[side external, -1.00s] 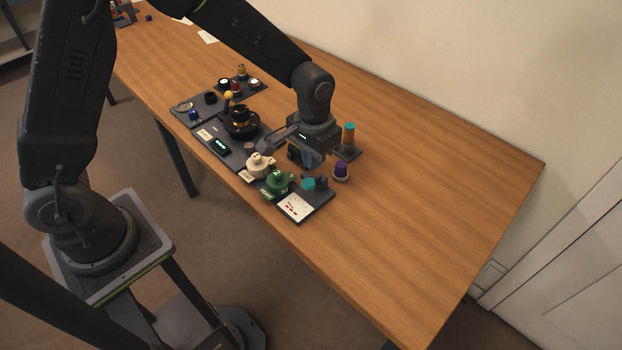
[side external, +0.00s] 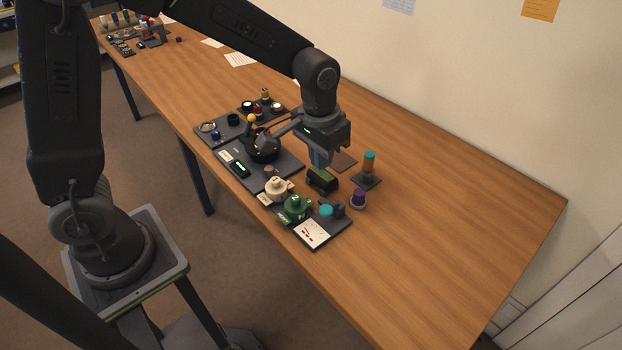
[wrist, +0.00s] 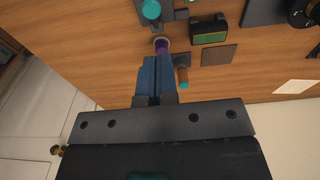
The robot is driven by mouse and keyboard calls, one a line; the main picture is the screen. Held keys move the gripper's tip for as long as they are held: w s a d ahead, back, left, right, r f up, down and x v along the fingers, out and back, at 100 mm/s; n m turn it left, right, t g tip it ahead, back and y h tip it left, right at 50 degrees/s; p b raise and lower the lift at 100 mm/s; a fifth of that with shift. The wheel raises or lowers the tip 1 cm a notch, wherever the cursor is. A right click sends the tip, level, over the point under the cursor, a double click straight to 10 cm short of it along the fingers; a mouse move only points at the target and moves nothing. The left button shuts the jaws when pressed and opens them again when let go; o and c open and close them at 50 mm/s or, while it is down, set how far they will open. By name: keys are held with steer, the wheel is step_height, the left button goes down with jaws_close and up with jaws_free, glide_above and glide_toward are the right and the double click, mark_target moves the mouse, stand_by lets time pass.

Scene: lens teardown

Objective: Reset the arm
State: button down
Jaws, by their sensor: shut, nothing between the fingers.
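My gripper (side external: 319,158) is over the right part of the work area, raised above the table. Its blue fingers also show in the wrist view (wrist: 153,68), closed together with nothing between them. Below it stands a dark box with a green face (side external: 322,179), apart from the fingers. A black round lens body (side external: 264,153) sits on a dark board behind my wrist, partly hidden. A purple-topped piece (side external: 358,197) and an orange post with a teal top (side external: 369,163) stand right of the gripper.
A white fixture (side external: 277,188), a green fixture (side external: 295,207), a teal disc (side external: 326,211) and a white card with red marks (side external: 312,233) stand at the front. Trays with small parts (side external: 208,127) lie further left. The right end of the table (side external: 470,230) is clear.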

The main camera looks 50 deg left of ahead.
steer(key=s+a+r+t, duration=0.2)
steer(key=s+r, duration=0.4)
steer(key=s, duration=0.3)
steer(key=s+a+r+t, duration=0.2)
steer(key=s+a+r, duration=0.2)
steer(key=s+r, duration=0.2)
steer(key=s, duration=0.2)
steer(key=shift+s+a+t, duration=0.15)
steer(key=shift+s+t, duration=0.2)
steer(key=shift+t, duration=0.05)
steer(key=shift+w, duration=0.1)
steer(key=w+d+f+m+g+y, duration=0.1)
steer(key=w+d+m+g, duration=0.15)
steer(key=w, duration=0.45)
steer(key=w+d+f+m+g, duration=0.1)
steer(key=w+d+f+g, duration=0.15)
steer(key=w, duration=0.45)
steer(key=w+d+f+m+g+y, duration=0.1)
steer(key=w+d+f+g, duration=0.1)
steer(key=w+f, duration=0.2)
steer(key=w+d+f+m+g+y, duration=0.1)
steer(key=w+d+f+m+g, duration=0.1)
steer(key=f, duration=0.7)
steer(key=shift+w+d+f+g, duration=0.3)
steer(key=shift+w+d+g, duration=0.3)
steer(key=shift+w, duration=0.35)
